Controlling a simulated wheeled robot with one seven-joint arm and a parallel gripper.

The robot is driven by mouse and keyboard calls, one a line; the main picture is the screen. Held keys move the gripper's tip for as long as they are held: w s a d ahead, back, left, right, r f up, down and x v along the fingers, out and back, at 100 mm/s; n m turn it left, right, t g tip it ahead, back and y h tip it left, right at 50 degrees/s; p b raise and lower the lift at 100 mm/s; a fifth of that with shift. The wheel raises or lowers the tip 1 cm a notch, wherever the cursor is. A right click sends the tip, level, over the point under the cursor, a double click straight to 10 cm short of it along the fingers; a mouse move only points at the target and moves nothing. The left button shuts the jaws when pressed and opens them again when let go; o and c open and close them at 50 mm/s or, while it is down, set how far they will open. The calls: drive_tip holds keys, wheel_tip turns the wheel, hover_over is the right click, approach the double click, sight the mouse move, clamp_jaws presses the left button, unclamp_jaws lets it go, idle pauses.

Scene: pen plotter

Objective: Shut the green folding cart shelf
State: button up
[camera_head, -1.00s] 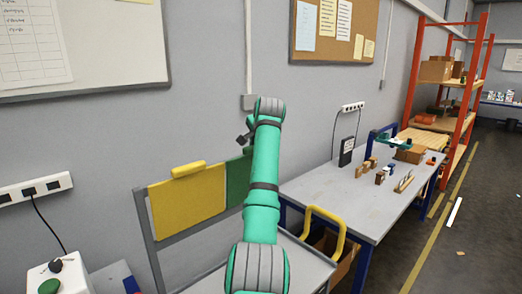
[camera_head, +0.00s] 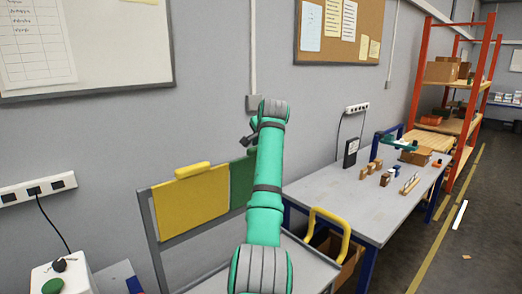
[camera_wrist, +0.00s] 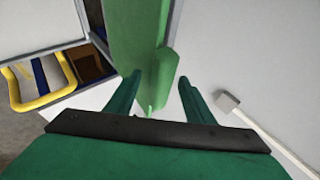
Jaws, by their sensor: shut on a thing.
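The green folding shelf (camera_head: 241,182) stands upright on the grey cart frame, right of the yellow panel (camera_head: 190,207), partly hidden behind my arm in the head view. In the wrist view the green panel (camera_wrist: 138,35) runs up from the centre, with a green handle-like edge (camera_wrist: 160,78) near my fingers. My gripper (camera_wrist: 158,100) has a finger on each side of this green edge and is shut on it. In the head view the fingertips are hidden behind my arm.
The cart's yellow push handle (camera_head: 328,228) stands beside the grey worktable (camera_head: 350,205), which holds small blocks. A wall lies close behind the cart. A white box with a green button (camera_head: 60,278) is at the lower left.

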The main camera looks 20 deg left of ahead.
drive_tip(key=v, duration=1)
drive_tip(key=shift+s+r, duration=0.2)
drive_tip(key=shift+r, duration=0.05)
drive_tip(key=shift+d, duration=0.2)
drive_tip(key=shift+w, duration=0.1)
